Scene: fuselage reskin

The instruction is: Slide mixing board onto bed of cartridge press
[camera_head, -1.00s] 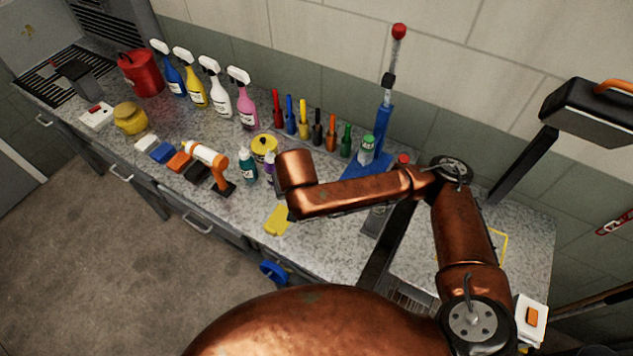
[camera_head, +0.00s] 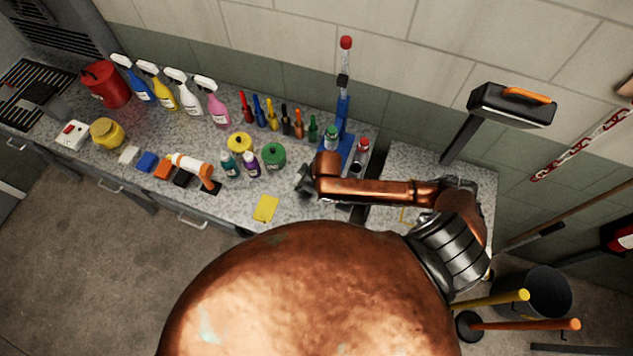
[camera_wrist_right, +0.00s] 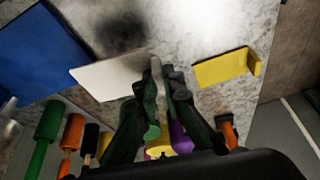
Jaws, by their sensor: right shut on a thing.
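The white mixing board (camera_wrist_right: 108,79) lies flat on the speckled counter in the right wrist view. My right gripper (camera_wrist_right: 160,76) is shut on its upright tab at the right end. The blue bed of the cartridge press (camera_wrist_right: 38,52) is at upper left; the board's left end is close to its edge, and I cannot tell whether they touch. In the head view the cartridge press (camera_head: 342,112) stands upright, blue with a clear tube and red top. My left gripper is not in view.
A yellow scraper-like piece (camera_head: 265,208) lies near the counter's front edge; it also shows in the wrist view (camera_wrist_right: 226,67). A green-lidded jar (camera_head: 273,155) and purple bottle (camera_head: 251,163) stand left of my wrist. Several coloured tools line the wall.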

